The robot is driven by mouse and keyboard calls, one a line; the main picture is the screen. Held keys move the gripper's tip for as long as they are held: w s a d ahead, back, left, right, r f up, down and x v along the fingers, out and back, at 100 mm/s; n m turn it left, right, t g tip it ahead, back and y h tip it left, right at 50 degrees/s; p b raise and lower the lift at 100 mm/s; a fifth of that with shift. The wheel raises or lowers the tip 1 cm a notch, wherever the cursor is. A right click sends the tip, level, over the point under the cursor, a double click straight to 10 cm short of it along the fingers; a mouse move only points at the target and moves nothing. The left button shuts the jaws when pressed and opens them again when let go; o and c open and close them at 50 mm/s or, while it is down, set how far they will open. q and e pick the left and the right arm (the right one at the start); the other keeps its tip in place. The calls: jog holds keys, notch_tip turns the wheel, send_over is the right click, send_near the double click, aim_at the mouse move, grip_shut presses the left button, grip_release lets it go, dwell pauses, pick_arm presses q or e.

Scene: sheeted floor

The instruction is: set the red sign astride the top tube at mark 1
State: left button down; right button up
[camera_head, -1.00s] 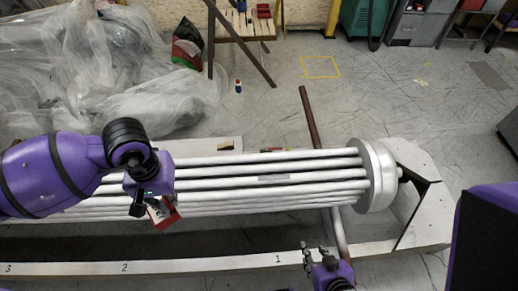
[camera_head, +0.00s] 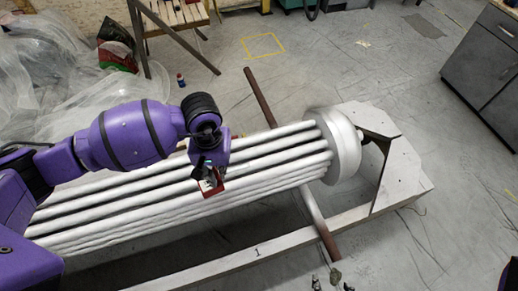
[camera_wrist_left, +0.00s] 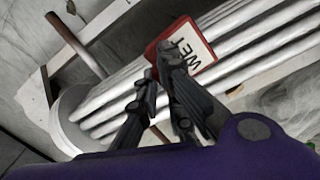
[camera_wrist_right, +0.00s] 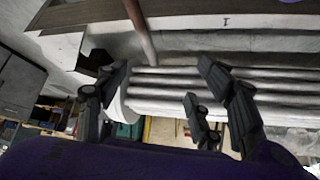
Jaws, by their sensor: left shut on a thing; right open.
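The red sign (camera_head: 210,184), with a white face, hangs in my left gripper (camera_head: 208,166) over the bundle of silver tubes (camera_head: 285,160). In the left wrist view the sign (camera_wrist_left: 190,42) shows lettering that reads "WET", and my left fingers (camera_wrist_left: 158,72) are shut at its edge. The sign overlaps the tubes in both views; I cannot tell whether it touches them. Mark 1 (camera_head: 257,251) is a black numeral on the pale front rail, to the right of the sign. My right gripper (camera_head: 334,281) is open and empty in front of the rail.
A round silver end plate (camera_head: 337,145) closes the bundle at the right. A brown bar (camera_head: 259,97) crosses beneath the tubes. Plastic sheeting (camera_head: 55,75) lies at the left; a grey cabinet (camera_head: 490,60) stands at the right. Floor behind the end plate is clear.

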pick_arm(q)
jog(key=b, duration=0.6)
send_over(245, 180)
notch_tip(245, 180, down, 11)
jog(key=shift+d+f+m+b, duration=0.15)
jog(key=shift+f+m+b, duration=0.65)
jog(key=shift+f+b, duration=1.9)
jog(key=shift+b, duration=0.5)
jog(key=shift+f+b, duration=1.35)
jog(key=shift+f, duration=0.6)
pick_arm(e)
notch_tip(245, 180, down, 14)
jog(key=s, duration=0.2)
jog(key=shift+d+g, duration=0.25)
jog(key=shift+g, duration=0.15)
jog(key=shift+s, duration=0.15)
pick_arm(q)
jog(key=shift+f+b, duration=0.1)
jog(key=shift+b, duration=0.35)
pick_arm(e)
jog(key=shift+f, duration=0.15)
